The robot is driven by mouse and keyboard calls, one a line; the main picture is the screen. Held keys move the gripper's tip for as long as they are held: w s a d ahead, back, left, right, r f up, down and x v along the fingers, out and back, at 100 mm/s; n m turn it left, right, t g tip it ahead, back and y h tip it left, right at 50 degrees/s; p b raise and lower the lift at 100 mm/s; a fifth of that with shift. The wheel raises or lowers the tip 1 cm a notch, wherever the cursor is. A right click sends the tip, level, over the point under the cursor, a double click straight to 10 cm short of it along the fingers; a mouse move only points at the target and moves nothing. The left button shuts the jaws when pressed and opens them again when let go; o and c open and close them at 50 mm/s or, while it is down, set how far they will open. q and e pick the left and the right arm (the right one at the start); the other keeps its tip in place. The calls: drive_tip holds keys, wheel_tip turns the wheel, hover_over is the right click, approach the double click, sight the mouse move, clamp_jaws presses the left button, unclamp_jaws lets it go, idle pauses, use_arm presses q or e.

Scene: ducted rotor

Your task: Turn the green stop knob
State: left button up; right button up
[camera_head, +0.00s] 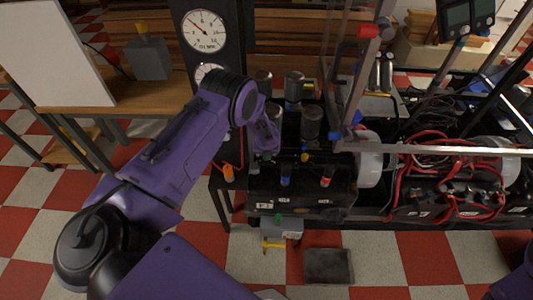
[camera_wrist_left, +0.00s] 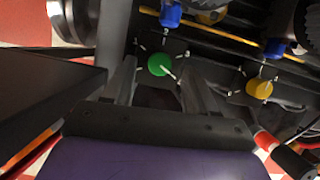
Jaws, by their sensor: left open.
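In the left wrist view the green stop knob (camera_wrist_left: 160,65) is a round green disc with a pale pointer toward the lower right. White tick marks surround it on a dark panel. My left gripper (camera_wrist_left: 159,72) is open, its two fingers on either side of the green knob. I cannot tell whether either finger touches it. In the head view my left gripper (camera_head: 266,138) is over the left end of the dark bench machine, and I cannot make out the green knob there. My right gripper is out of view.
A yellow knob (camera_wrist_left: 259,89) sits right of the green one. Blue fittings (camera_wrist_left: 170,15) stand beyond them. In the head view a gauge column (camera_head: 204,31) rises behind my left arm. A clear-walled frame (camera_head: 345,90) and red cables (camera_head: 455,180) are to the right.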

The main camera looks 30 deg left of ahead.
use_arm(q)
drive_tip(key=shift+x, duration=1.3)
drive_tip(key=c, duration=1.1)
drive_tip(key=shift+o, duration=0.2)
